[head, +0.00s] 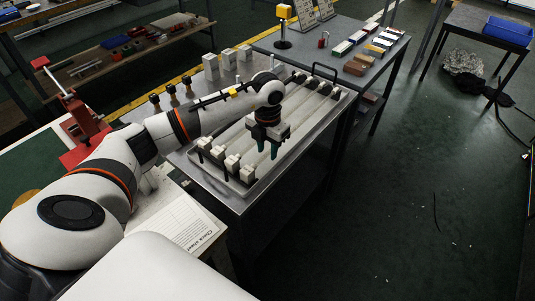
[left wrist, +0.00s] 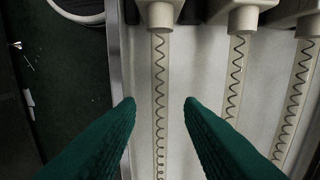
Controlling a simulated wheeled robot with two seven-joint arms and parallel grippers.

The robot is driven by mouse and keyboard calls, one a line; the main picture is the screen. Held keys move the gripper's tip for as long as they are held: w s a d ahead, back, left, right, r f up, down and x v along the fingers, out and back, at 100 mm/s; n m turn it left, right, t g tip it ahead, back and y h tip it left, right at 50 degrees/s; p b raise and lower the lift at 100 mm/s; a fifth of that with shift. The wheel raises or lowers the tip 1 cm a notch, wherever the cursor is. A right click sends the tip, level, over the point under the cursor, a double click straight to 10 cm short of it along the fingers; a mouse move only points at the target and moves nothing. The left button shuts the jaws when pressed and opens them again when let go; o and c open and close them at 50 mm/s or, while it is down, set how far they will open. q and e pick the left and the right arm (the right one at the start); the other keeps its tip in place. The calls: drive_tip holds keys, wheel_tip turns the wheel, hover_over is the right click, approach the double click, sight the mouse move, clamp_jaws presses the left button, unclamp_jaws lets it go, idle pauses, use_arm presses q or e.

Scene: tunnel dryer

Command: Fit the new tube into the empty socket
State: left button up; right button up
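Several pale tubes with dark coils inside lie side by side in a metal tray (head: 246,187), with block-shaped sockets (head: 247,173) at their near ends. My left gripper (head: 267,152) points down over the tray's right side. In the left wrist view its green fingers (left wrist: 160,102) are apart, with one coil tube (left wrist: 158,75) seen between them; I cannot see contact. That tube's upper end meets a cream socket (left wrist: 160,14). Two more tubes (left wrist: 236,75) (left wrist: 298,85) run to the right. I cannot tell which tube is new or which socket is empty. My right gripper is out of view.
A black bar with a yellow mark (head: 232,94) shows beside my left arm. White blocks (head: 211,66) stand behind the tray. A grey table (head: 305,53) with small boxes and a yellow-topped device (head: 283,12) is beyond. A printed sheet (head: 180,228) lies in front. The floor at right is mostly clear.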

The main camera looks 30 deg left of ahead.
use_arm(q)
drive_tip(key=shift+f, duration=1.35)
drive_tip(key=shift+r, duration=0.1)
clamp_jaws()
